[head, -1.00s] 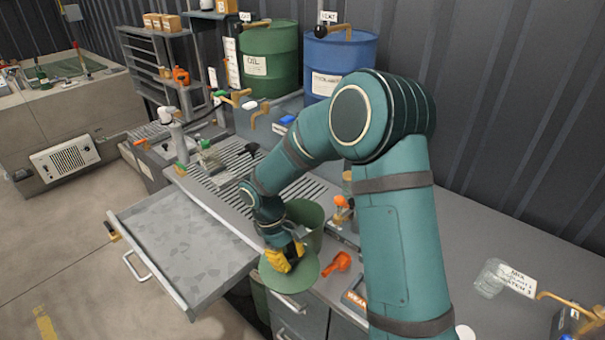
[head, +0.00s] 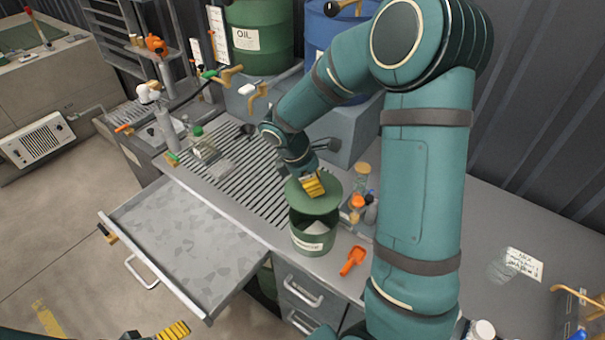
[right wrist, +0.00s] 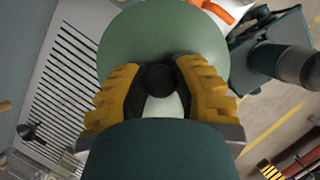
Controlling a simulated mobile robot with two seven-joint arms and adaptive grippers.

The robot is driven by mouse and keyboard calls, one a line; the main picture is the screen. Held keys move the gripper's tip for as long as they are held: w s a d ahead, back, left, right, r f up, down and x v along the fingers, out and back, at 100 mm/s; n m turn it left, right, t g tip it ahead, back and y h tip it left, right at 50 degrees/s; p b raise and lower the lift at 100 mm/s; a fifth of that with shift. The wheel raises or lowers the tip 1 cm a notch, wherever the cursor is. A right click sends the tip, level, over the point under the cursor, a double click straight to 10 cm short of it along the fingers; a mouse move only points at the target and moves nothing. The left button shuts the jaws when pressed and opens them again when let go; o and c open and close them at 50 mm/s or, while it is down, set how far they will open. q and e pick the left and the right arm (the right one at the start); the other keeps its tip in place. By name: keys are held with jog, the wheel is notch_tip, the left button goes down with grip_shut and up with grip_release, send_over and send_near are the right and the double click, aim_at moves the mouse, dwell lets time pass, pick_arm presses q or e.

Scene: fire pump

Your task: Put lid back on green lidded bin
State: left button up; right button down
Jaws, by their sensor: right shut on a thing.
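The green bin (head: 311,242), with a pale label, stands on the counter. Its front opening shows, with something whitish inside. My right gripper (head: 313,187) is shut on the green lid (head: 322,207) by its knob and holds it over the back of the bin, with a gap at the front. In the right wrist view the yellow fingers (right wrist: 160,85) sit on both sides of the dark knob (right wrist: 160,78), with the lid (right wrist: 165,35) beyond. My left gripper (head: 160,333) is partly in view at the bottom edge; its opening cannot be made out.
An orange scoop (head: 353,260) lies right of the bin. Small jars and bottles (head: 361,205) stand close behind it on the right. A slatted drain area (head: 240,175) lies to the left. An open drawer (head: 185,245) juts out at the front left.

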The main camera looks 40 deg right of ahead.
jog(key=shift+s+f, duration=0.3)
jog(key=shift+s, duration=0.15)
jog(key=shift+s+f, duration=0.1)
jog(key=shift+f, duration=0.05)
jog(key=shift+f+b, duration=0.6)
jog(key=shift+b, duration=0.05)
notch_tip(320, 180, down, 2)
jog(key=shift+f+b, duration=0.1)
jog(key=shift+b, duration=0.85)
jog(key=shift+w+f+b, duration=0.2)
jog(key=shift+f+b, duration=0.55)
jog(key=shift+f, duration=0.25)
pick_arm(q)
jog(key=f, duration=0.5)
jog(key=shift+s+d+f, duration=0.1)
jog(key=shift+s+f, duration=0.05)
jog(key=shift+s, duration=0.15)
pick_arm(e)
jog(key=shift+f, duration=0.25)
jog(key=shift+f, duration=0.15)
